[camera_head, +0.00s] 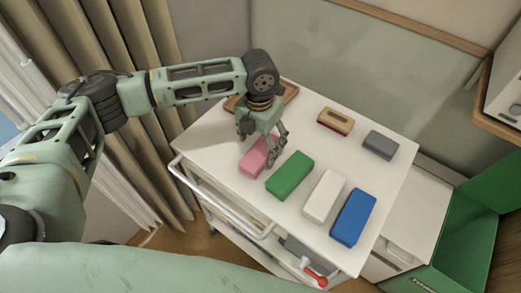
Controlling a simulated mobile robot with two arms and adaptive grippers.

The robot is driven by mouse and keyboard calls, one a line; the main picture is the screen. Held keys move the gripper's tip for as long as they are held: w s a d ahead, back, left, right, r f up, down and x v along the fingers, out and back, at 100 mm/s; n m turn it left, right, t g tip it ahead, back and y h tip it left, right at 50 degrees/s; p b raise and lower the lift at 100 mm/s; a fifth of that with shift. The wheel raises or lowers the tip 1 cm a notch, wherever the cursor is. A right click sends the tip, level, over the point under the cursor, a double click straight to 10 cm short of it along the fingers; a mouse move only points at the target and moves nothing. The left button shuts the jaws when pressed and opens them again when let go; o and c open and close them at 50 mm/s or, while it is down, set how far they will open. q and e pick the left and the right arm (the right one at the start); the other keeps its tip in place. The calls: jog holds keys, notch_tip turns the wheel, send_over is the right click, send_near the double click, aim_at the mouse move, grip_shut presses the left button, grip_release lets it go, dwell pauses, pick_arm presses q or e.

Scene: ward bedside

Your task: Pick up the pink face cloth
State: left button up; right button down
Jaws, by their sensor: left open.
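The pink face cloth (252,162) is a pink block-like bundle on the white trolley top (220,128), near its left front edge. My left gripper (273,155) is open and reaches down from above, with its fingers at the cloth's right end. I cannot tell whether the fingers touch the cloth. The gripper hides part of its far right side. My right gripper is not in view.
A green block (290,175) lies close to the right of the fingers. A white block (323,196) and a blue block (353,217) lie further right. A wooden brush-like item (335,121), a grey block (381,144) and a brown tray (291,91) are at the back.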

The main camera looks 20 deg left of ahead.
aim_at(260, 150)
pick_arm(q)
jog(key=f, duration=0.2)
jog(key=f+p, duration=0.1)
jog(key=f, duration=0.1)
jog(key=shift+w, duration=0.2)
jog(key=shift+f, duration=0.3)
jog(key=shift+c, duration=1.3)
jog(key=c, duration=0.9)
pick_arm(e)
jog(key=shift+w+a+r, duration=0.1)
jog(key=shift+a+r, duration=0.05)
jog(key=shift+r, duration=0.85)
